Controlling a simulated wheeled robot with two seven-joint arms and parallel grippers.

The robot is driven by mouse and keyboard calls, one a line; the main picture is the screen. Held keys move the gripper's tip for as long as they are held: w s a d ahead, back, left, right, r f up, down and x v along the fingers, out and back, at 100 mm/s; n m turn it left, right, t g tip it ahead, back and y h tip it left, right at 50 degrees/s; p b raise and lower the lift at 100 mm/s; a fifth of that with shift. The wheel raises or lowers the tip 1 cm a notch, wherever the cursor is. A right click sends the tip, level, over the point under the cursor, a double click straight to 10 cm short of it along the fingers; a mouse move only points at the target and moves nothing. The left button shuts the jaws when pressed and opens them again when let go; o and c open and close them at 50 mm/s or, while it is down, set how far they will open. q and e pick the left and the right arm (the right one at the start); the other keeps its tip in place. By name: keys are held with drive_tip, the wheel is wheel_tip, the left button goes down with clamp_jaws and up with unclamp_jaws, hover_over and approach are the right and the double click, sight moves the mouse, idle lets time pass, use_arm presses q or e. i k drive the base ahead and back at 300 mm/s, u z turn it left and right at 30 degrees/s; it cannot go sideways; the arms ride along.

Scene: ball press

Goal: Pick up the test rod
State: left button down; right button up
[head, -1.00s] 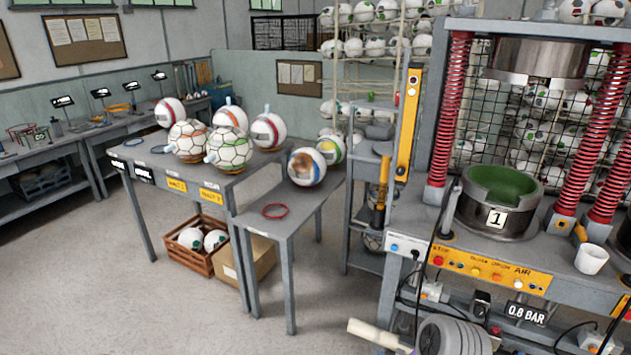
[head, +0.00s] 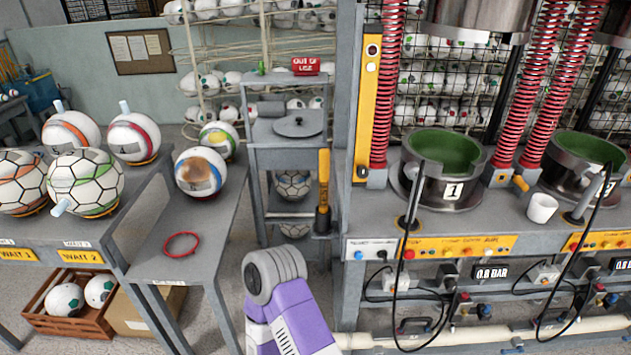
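A rod with a yellow upper part (head: 323,178) and a dark lower end stands upright in the head view. It sits at the right side of a narrow grey stand, left of the press frame, and looks like the test rod. Its lower end is in or against a dark holder; I cannot tell which. A purple and grey part of my own arm rises at the bottom middle, below and left of the rod, apart from it. No fingertips of either gripper are in view.
The press bench (head: 345,215) stands right of the rod, with a yellow post (head: 378,90), a press pot marked 1 (head: 453,190), a white cup (head: 541,207) and dark cables. A grey table (head: 203,265) with balls and a red ring (head: 181,244) is at left.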

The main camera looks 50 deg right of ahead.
sight(325, 152)
drive_tip(key=z, duration=0.8)
drive_tip(key=i, duration=0.95)
drive_tip(key=z, duration=0.9)
